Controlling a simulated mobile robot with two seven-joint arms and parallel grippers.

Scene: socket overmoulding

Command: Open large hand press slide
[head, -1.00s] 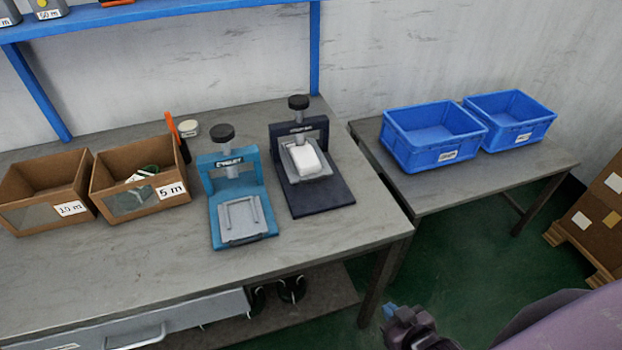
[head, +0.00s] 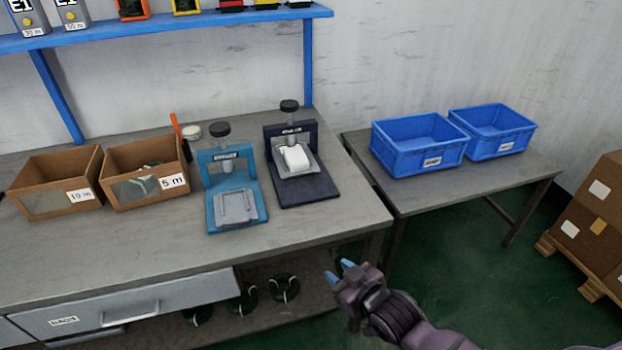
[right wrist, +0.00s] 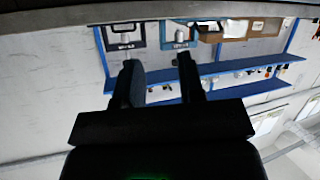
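Two hand presses stand on the workbench in the head view. The dark navy press (head: 303,192) has a black knob on top and a white block (head: 294,158) on its grey slide plate. The light blue press (head: 214,163) stands to its left, with a grey slide plate (head: 236,206) at its front and nothing seen on it. My right gripper (head: 342,272) is in front of the bench's right front edge, apart from both presses. In the right wrist view its two fingers (right wrist: 162,85) are spread with nothing between them. My left gripper is not in view.
Two cardboard boxes (head: 150,195) stand left of the presses. Two blue crates (head: 420,160) sit on a side table at the right. A drawer (head: 130,304) is under the bench. Bare bench top (head: 120,250) lies in front of the boxes.

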